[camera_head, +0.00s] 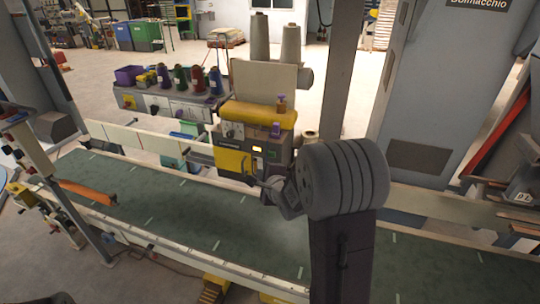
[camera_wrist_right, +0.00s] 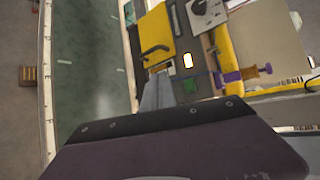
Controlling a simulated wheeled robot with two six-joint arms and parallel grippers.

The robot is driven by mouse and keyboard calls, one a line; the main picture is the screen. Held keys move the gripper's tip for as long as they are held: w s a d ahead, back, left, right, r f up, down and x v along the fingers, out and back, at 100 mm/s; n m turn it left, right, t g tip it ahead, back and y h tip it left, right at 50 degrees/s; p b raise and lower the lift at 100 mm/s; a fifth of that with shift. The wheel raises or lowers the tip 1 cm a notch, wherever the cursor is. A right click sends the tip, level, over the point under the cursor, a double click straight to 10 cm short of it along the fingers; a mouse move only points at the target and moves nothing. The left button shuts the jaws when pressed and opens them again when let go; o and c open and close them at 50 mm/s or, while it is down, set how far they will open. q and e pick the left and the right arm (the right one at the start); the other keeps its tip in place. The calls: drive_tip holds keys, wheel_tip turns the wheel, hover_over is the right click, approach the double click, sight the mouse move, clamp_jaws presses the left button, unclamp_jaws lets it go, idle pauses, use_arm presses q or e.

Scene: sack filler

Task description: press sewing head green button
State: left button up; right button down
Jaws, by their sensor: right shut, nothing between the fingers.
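The sewing head (camera_head: 262,115) is a grey and yellow machine standing behind the conveyor; it also shows in the right wrist view (camera_wrist_right: 178,35). In that wrist view a green button (camera_wrist_right: 190,85) sits on its dark panel, beside a lit pale window (camera_wrist_right: 187,60). My right gripper (camera_head: 262,182) is shut and empty, close in front of the sewing head's lower part. In the wrist view its grey fingers (camera_wrist_right: 158,92) lie just left of the button, apart from it in the picture; contact cannot be told.
The green conveyor belt (camera_head: 190,210) runs below, with a pale guard rail (camera_head: 160,140) behind it. A purple and orange fitting (camera_wrist_right: 240,74) sticks out near the button. Thread cones (camera_head: 197,79) stand on a bench at the back left. A grey cabinet (camera_head: 430,100) stands right.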

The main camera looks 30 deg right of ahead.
sight(272, 154)
drive_tip(key=w+d+p, duration=0.2)
drive_tip(key=w+d, duration=0.2)
drive_tip(key=d, duration=0.1)
drive_tip(key=shift+w+d, duration=0.3)
idle(1.8)
drive_tip(key=shift+w+d+p, duration=0.25)
drive_tip(key=shift+d+p, duration=0.05)
drive_tip(key=shift+p, duration=0.2)
